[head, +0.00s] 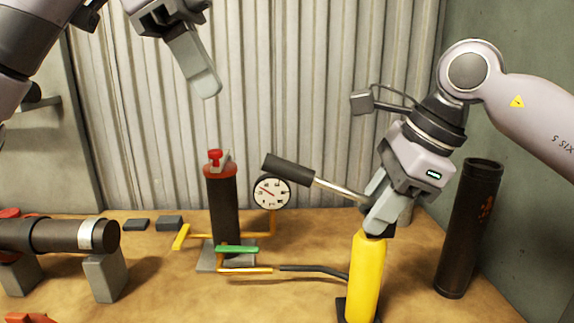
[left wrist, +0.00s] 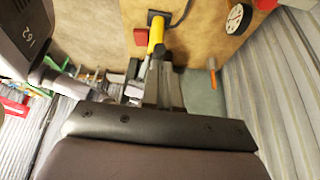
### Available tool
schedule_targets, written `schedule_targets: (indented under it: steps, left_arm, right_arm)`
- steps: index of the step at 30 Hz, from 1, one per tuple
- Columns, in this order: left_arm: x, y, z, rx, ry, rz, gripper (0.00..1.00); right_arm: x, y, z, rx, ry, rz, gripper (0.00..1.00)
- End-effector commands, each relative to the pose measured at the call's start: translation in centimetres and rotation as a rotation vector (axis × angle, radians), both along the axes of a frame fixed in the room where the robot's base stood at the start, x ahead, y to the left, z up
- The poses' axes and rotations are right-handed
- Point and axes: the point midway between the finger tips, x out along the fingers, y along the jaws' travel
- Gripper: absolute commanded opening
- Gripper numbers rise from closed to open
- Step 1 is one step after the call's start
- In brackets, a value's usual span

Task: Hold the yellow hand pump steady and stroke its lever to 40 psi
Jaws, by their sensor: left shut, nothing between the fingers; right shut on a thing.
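The yellow hand pump (head: 367,272) stands upright on the sandy floor on a dark foot. Its lever ends in a black handle (head: 288,168), raised and slanting up to the left. My right gripper (head: 378,222) is shut on the pump at its dark top, by the lever's pivot, and partly hides it. My left gripper (head: 208,92) is shut and empty, high at the upper left, well away from the lever handle. The round white gauge (head: 271,192) faces me; its red needle points to the upper left, but its numbers are too small to read. The yellow pump also shows in the left wrist view (left wrist: 156,34).
A dark riser pipe (head: 223,205) with a red top stands left of the gauge. A dark cylinder (head: 470,230) stands right; a horizontal pipe (head: 60,236) rests on blocks left.

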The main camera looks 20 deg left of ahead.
Motion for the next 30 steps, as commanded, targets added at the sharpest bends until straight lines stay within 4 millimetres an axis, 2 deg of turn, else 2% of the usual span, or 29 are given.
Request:
schedule_targets:
  steps: [5,14,24,30]
  left_arm:
    - [0.1,-0.3,-0.1,0.001,0.001,-0.001,0.0]
    - [1.4,-4.9,-1.2,0.0,0.001,-0.009,0.0]
    - [1.5,-5.1,-1.4,-0.001,0.0,-0.008,0.0]
    - [1.7,-5.8,-2.9,0.0,0.001,-0.008,0.0]
  right_arm:
    - [0.1,0.0,-0.2,-0.002,-0.003,0.0,0.0]
    - [0.1,0.0,-0.2,-0.002,-0.002,-0.001,0.0]
    - [0.1,0.0,-0.2,-0.002,-0.002,-0.001,0.0]
    - [0.1,0.0,-0.2,-0.002,-0.002,-0.001,0.0]
